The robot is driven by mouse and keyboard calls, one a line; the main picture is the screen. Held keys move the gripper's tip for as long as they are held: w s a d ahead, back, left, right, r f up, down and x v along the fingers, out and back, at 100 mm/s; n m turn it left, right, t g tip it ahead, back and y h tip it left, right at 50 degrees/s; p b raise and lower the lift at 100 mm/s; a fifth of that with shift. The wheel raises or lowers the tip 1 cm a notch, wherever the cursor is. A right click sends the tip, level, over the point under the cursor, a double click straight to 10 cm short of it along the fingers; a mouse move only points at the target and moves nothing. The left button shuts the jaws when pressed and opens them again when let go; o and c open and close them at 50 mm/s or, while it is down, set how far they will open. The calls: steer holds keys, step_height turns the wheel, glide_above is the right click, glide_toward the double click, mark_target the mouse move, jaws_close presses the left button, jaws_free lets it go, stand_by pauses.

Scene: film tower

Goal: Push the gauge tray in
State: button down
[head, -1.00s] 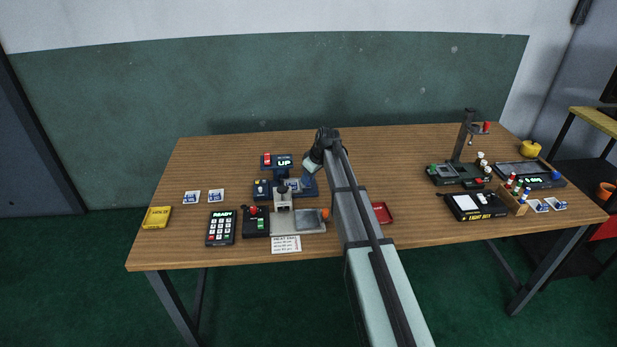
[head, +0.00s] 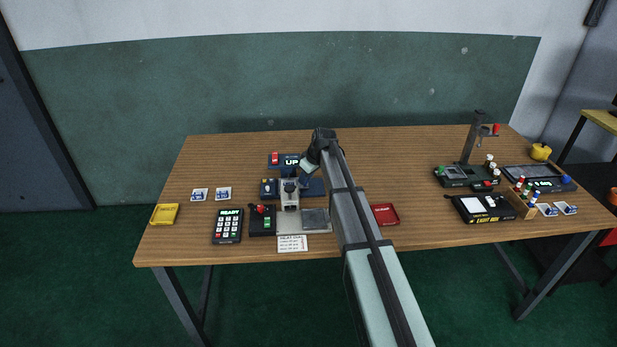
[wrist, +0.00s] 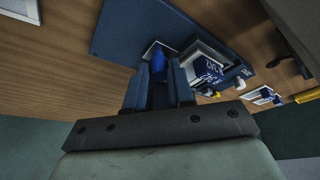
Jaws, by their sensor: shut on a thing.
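The dark blue gauge unit with a lit display reading "UP" (head: 291,161) stands at the back left of the table. Its flat blue base (head: 314,187) shows beside my arm and fills the upper part of the wrist view as a dark blue plate (wrist: 135,28). My gripper (head: 304,174) is low over this unit. In the wrist view my gripper (wrist: 157,82) is shut on a small blue handle (wrist: 158,66), with a pale square beside it. A blue and white labelled block (wrist: 207,72) is just right of the fingers. The tray itself is not clearly visible.
In front stand a grey press (head: 289,195) with its plate (head: 315,218), a keypad reading "READY" (head: 227,226) and a red-lever box (head: 262,220). A red dish (head: 385,214) lies right of my arm. The table's back middle is clear.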

steer(key=c, duration=1)
jaws_free()
steer(key=shift+a, duration=0.2)
steer(key=shift+r, duration=0.1)
steer(key=v, duration=1.3)
steer(key=shift+s+d+r, duration=0.15)
steer(key=shift+d+r, duration=0.1)
